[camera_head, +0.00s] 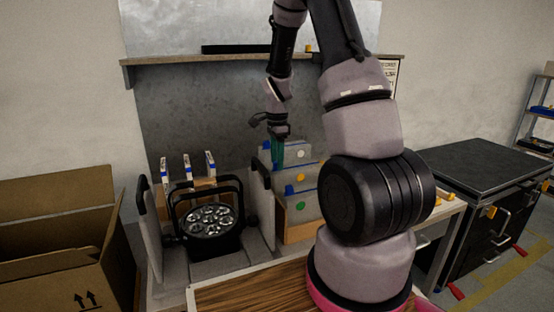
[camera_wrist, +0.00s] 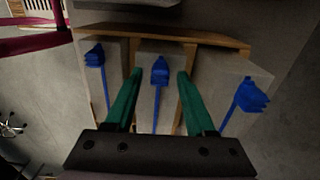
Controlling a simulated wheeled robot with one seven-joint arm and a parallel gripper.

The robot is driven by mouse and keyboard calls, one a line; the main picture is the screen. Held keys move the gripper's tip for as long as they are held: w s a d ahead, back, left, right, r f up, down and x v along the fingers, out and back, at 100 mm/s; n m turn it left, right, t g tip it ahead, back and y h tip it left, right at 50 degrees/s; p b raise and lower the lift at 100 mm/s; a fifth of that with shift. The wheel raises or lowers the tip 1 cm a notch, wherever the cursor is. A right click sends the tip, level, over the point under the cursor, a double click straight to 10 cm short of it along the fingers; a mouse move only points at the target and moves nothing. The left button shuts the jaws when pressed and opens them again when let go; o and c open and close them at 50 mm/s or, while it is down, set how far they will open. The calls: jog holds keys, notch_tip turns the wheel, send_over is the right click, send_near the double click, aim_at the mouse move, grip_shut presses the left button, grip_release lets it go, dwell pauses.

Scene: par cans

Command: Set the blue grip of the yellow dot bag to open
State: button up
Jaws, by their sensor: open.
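The yellow dot bag (camera_head: 304,178) stands in the wooden rack, between a white dot bag (camera_head: 299,151) behind and a green dot bag (camera_head: 303,206) in front. My gripper (camera_head: 277,153) is open, with its green fingers pointing down over the rack. In the wrist view, my gripper (camera_wrist: 158,88) has a finger on each side of a middle blue grip (camera_wrist: 159,72), apart from it. By its middle place, this looks like the yellow dot bag's grip; no dots show there. Other blue grips show at left (camera_wrist: 95,58) and right (camera_wrist: 250,97). I cannot tell the grip's setting.
The wooden rack (camera_head: 298,234) has dividers between the bags. A black par can (camera_head: 210,220) stands left of it, with several blue-and-white tagged items behind. A shelf (camera_head: 225,59) runs above. An open cardboard box (camera_head: 60,230) is at far left, a dark cabinet (camera_head: 490,155) at right.

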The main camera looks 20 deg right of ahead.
grip_shut()
dwell(1.4)
